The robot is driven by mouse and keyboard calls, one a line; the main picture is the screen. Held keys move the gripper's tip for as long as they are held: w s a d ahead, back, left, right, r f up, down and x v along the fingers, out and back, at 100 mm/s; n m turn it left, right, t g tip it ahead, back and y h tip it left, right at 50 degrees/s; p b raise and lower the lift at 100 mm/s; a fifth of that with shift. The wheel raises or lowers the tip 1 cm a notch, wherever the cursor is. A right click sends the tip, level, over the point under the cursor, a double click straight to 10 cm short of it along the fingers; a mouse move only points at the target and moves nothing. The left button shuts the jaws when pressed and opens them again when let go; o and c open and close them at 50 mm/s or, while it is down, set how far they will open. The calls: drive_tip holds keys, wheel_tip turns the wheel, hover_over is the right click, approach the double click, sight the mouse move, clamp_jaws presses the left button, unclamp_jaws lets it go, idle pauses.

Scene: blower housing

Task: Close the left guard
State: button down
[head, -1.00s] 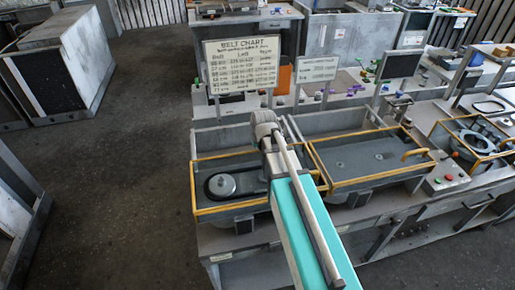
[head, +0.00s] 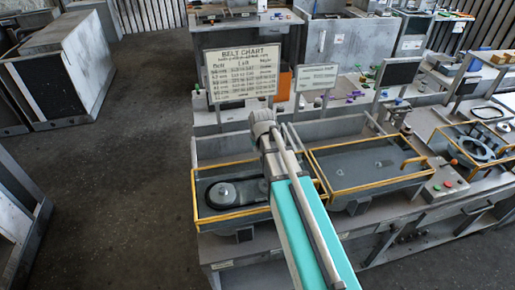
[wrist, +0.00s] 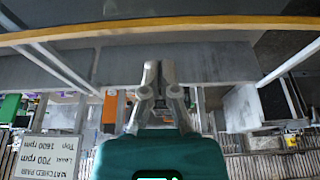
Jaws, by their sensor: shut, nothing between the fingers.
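The left housing (head: 203,222) is a grey box with a yellow-edged rim, left of my arm in the head view. A pulley with a dark belt (head: 224,193) shows inside it. I cannot tell the left guard's exact angle; my arm hides the right part of this housing. In the wrist view a yellow bar (wrist: 70,33) crosses near the top, over a grey wall. My gripper (wrist: 158,68) is shut and empty just below that bar in the picture; I cannot tell whether it touches anything.
A right housing (head: 365,165) with a yellow frame and handle stands beside the left one. A belt chart sign (head: 242,73) and a smaller sign (head: 316,77) stand behind. A button box (head: 447,184) sits at the right. The floor at the left (head: 110,210) is clear.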

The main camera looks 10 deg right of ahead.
drive_tip(key=p+v, duration=0.6)
drive_tip(key=v, duration=0.1)
drive_tip(key=shift+r, duration=0.2)
drive_tip(key=shift+w, duration=0.1)
idle(0.6)
